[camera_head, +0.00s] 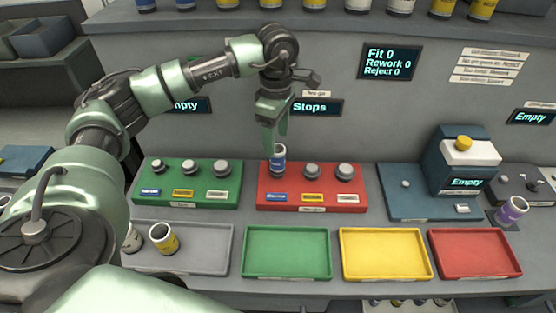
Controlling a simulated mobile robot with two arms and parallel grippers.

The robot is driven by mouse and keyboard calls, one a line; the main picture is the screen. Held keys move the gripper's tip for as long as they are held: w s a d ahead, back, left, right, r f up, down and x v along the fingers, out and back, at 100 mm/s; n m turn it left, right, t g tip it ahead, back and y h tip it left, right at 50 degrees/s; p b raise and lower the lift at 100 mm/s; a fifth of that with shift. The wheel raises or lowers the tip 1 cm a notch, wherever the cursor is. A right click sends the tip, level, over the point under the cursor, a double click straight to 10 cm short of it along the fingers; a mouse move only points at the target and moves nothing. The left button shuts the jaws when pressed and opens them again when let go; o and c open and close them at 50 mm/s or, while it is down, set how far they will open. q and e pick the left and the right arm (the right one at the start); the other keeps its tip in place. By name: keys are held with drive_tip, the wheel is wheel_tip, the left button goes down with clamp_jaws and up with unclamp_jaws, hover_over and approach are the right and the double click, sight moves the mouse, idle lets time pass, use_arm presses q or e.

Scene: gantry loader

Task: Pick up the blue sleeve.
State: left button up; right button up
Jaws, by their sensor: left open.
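The blue sleeve (278,161) stands upright at the left end of the red gauge block (330,205), with a pale label band on it. My left gripper (275,140) is right above the sleeve, pointing down, with its green fingers open. Its fingertips reach about the height of the sleeve's top. I cannot tell whether they touch it or stand around it. My right gripper is not in view.
A green gauge block (140,195) stands left. In front are a grey tray (210,262) with a yellow-banded sleeve (163,238), and empty green (287,252), yellow (385,254) and red (474,254) trays. A purple sleeve (512,209) and a blue machine (455,172) stand right.

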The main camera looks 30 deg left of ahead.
sight(278, 155)
use_arm(q)
drive_tip(key=f, duration=0.2)
drive_tip(key=w+f, duration=0.1)
drive_tip(key=shift+a, duration=0.35)
drive_tip(key=shift+s+d+f+p, duration=0.1)
drive_tip(key=shift+d+f+p, duration=0.05)
drive_tip(key=shift+f+p, duration=0.5)
wheel_tip(278, 155, down, 4)
drive_tip(key=shift+r+p, duration=0.2)
drive_tip(key=shift+p, duration=0.65)
drive_tip(key=shift+w+f, duration=0.2)
drive_tip(key=shift+f, duration=0.35)
drive_tip(key=shift+r, duration=0.1)
drive_tip(key=c, duration=1.1)
clamp_jaws()
